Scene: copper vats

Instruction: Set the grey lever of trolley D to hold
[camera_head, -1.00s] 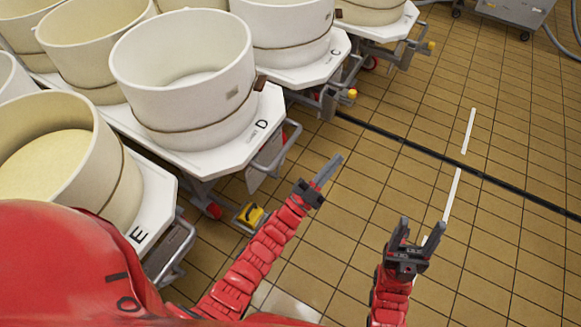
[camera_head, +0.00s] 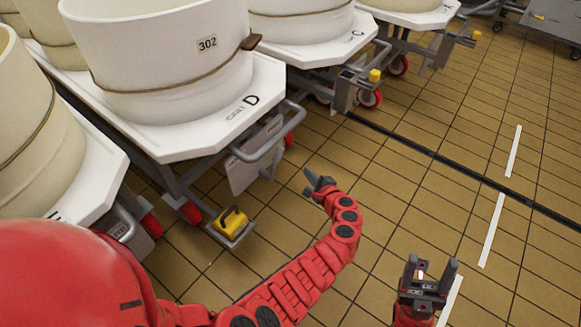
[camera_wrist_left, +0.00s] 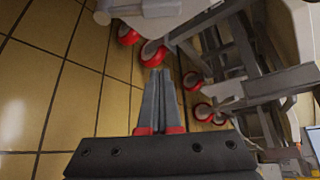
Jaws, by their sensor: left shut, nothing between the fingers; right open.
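Trolley D (camera_head: 180,140) has a white deck marked "CART D" and carries a large cream vat (camera_head: 165,60) labelled 302. Below its front edge are a grey push bar (camera_head: 265,148), a grey plate (camera_head: 245,172) and a yellow block (camera_head: 231,219) on a grey bracket. A small grey piece (camera_head: 269,171) shows beside the plate; I cannot tell whether it is the lever, or its setting. My left gripper (camera_head: 309,178) is shut and empty, right of the plate and apart from it. In the left wrist view its fingers (camera_wrist_left: 160,78) lie together. My right gripper (camera_head: 432,262) is open and empty over the floor.
Trolley C (camera_head: 315,48) stands beyond D, with red wheels and a yellow-topped grey post (camera_head: 375,76). Another trolley (camera_head: 85,180) stands at the near left. The tiled floor at the right is clear, crossed by a dark drain strip (camera_head: 440,158).

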